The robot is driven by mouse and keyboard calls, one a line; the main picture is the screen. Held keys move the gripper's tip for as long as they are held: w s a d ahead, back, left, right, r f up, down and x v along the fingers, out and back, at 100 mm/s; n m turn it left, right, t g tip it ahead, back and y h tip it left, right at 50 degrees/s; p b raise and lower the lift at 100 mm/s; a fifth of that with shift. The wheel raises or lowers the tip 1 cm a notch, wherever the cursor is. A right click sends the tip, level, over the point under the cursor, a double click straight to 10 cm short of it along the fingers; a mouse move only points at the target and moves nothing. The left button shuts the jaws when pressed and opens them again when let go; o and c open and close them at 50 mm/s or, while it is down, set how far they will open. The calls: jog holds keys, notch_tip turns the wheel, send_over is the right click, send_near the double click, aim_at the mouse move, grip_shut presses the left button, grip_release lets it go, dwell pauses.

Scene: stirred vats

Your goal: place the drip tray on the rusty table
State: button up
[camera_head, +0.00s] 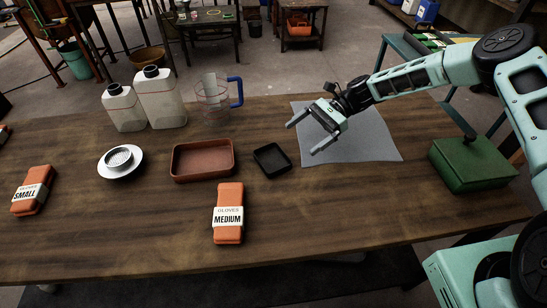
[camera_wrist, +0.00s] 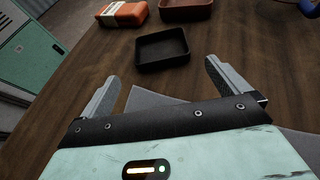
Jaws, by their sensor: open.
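A small black square tray (camera_head: 272,159), which looks like the drip tray, lies flat on the wooden table. It also shows in the wrist view (camera_wrist: 163,49), just ahead of my fingers. A larger reddish-brown tray (camera_head: 203,160) sits to its left. My gripper (camera_head: 302,138) is open and empty, up and to the right of the black tray and apart from it, over the edge of a grey mat. A small rust-brown table (camera_head: 302,40) stands in the far background with an orange bin on it; it looks like the rusty table.
Orange glove packs (camera_head: 228,213), a white dish with a strainer (camera_head: 120,161), white jugs (camera_head: 161,96) and a blue-handled measuring jug (camera_head: 212,97) stand on the wooden table. A green box (camera_head: 471,164) is at right. The grey mat (camera_head: 365,140) is bare.

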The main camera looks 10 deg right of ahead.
send_near(261, 166)
jog(key=shift+w+f+p+x, duration=0.15)
jog(key=shift+p+x, duration=0.3)
jog(key=shift+x, duration=0.4)
jog(key=shift+w+f+p+x, duration=0.15)
jog(key=shift+p+x, duration=0.3)
jog(key=shift+x, duration=0.4)
jog(key=shift+w+f+p+x, duration=0.15)
jog(key=shift+p+x, duration=0.3)
jog(key=shift+x, duration=0.4)
jog(key=shift+c, duration=0.3)
jog(key=c, duration=0.8)
jog(key=shift+o, duration=0.2)
